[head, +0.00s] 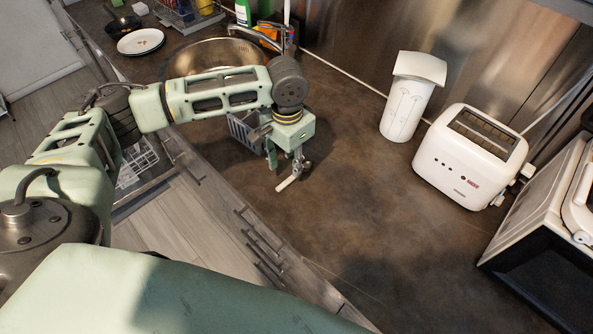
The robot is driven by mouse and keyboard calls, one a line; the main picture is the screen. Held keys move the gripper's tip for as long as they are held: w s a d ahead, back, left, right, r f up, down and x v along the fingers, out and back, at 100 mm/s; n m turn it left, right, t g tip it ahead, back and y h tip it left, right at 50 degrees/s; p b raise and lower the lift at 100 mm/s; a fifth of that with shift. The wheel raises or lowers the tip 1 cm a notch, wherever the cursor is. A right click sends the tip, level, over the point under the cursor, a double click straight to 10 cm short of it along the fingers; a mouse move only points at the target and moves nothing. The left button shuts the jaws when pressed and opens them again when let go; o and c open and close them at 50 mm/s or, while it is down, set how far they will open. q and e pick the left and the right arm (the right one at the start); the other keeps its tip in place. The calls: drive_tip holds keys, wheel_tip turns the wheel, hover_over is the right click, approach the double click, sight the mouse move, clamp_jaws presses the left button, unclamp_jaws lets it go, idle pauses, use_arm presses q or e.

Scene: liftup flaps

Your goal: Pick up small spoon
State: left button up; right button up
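My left gripper (287,167) points down over the dark countertop, close to its front edge. A short pale bar (288,183) shows at its fingertips. I cannot tell whether this is part of the small spoon or of a finger, nor whether the fingers are closed on it. No spoon can be clearly made out elsewhere. A grey slotted basket (243,131) stands on the counter just left of the gripper, partly hidden by my arm. My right gripper is not in view.
A round metal sink (215,54) lies behind my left arm. A white paper-towel holder (405,105), a white toaster (470,160) and a microwave (540,235) stand at right. A plate (140,41) is at the far left. The counter's middle (370,210) is clear.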

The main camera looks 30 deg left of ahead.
sight(291, 178)
use_arm(q)
wheel_tip(291, 178, down, 2)
drive_tip(key=shift+s+d+f+p, duration=0.1)
drive_tip(key=shift+s+p, duration=0.05)
drive_tip(key=shift+p, duration=0.4)
drive_tip(key=shift+f, duration=0.85)
drive_tip(key=shift+w+f, duration=0.3)
drive_tip(key=shift+f, duration=0.5)
drive_tip(key=c, duration=0.6)
drive_tip(key=shift+d, duration=0.1)
drive_tip(key=shift+c, duration=1)
clamp_jaws()
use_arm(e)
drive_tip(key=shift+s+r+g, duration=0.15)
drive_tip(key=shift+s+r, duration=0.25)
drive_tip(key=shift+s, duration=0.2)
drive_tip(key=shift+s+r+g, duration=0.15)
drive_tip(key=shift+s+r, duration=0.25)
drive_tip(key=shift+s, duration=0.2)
